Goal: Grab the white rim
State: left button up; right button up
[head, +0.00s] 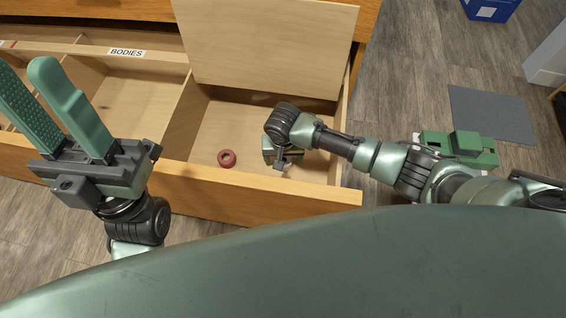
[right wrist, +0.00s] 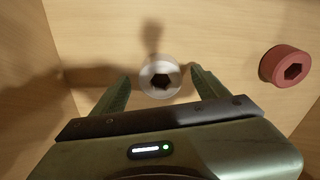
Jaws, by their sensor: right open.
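The white rim (right wrist: 160,63), a round wheel rim with a dark hexagonal hole, lies on the drawer's wooden floor in the right wrist view. My right gripper (right wrist: 162,76) is open, with one green finger on each side of the rim and gaps between. Whether the fingertips are level with the rim or above it is hard to tell. In the head view my right gripper (head: 284,164) reaches down into the drawer and mostly hides the rim. My left gripper (head: 28,78) is open and empty, raised at the left with its fingers pointing up.
A red rim (head: 227,158) lies left of my right gripper in the same compartment; it shows at the right in the wrist view (right wrist: 285,67). Wooden drawer walls (head: 250,187) enclose the compartment. A compartment labelled BODIES (head: 127,52) is at the left.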

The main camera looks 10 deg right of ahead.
jog(key=c, duration=1.4)
jog(key=shift+r, duration=0.1)
